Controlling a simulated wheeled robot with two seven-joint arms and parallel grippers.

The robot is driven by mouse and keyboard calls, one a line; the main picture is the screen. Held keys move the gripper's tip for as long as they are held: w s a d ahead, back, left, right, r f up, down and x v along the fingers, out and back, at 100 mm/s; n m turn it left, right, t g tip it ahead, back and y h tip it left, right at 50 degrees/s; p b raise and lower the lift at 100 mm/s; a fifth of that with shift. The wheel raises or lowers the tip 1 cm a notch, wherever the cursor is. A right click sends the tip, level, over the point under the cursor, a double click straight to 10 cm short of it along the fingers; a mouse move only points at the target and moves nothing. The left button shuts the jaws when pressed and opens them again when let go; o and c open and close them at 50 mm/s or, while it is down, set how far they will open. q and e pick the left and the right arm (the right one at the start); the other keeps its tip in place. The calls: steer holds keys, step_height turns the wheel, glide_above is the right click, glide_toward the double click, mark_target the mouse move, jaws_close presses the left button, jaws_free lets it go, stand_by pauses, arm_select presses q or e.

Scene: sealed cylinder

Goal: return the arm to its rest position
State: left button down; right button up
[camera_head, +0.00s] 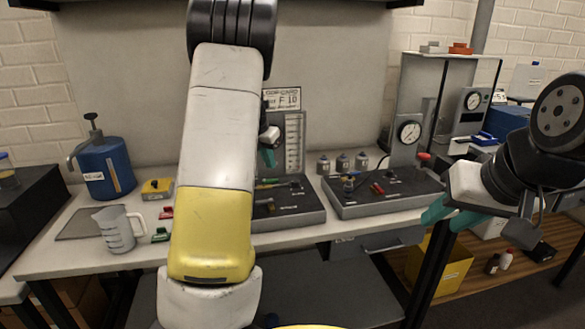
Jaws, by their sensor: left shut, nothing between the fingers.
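My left arm rises through the middle of the head view as a large white and yellow link. Beyond it, my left gripper (268,152) shows only partly, with a teal fingertip, in front of the back panel and above a dark instrument box. It is shut and nothing shows in it; the rest is hidden by my own arm. My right gripper (449,215) is at the right, near the bench's front edge, with its teal fingers apart and nothing between them.
The bench (75,258) carries a blue jug (106,168), a clear measuring jug (118,231), a yellow box (157,188) and several small canisters (342,163). Dark instrument boxes (385,205) stand at the middle, with a dial gauge (409,131). A yellow bin (445,265) sits below right.

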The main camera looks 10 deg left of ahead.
arm_select(q)
steer(key=shift+r, duration=0.1)
steer(key=s+d+r+m+h, duration=0.1)
steer(key=s+d+r+m, duration=0.35)
steer(key=s+m, duration=0.45)
steer(key=s+d+r+m+h, duration=0.1)
steer(key=s+d+r+m, duration=0.35)
steer(key=s+m, duration=0.4)
steer(key=s+d+m+t, duration=0.1)
steer(key=s+d+m, duration=0.1)
steer(key=s+m, duration=0.6)
steer(key=s+d+m+t+y, duration=0.1)
steer(key=s+m, duration=0.7)
steer(key=shift+s+d+r, duration=0.25)
steer(key=shift+d+r, duration=0.1)
steer(key=shift+d, duration=0.05)
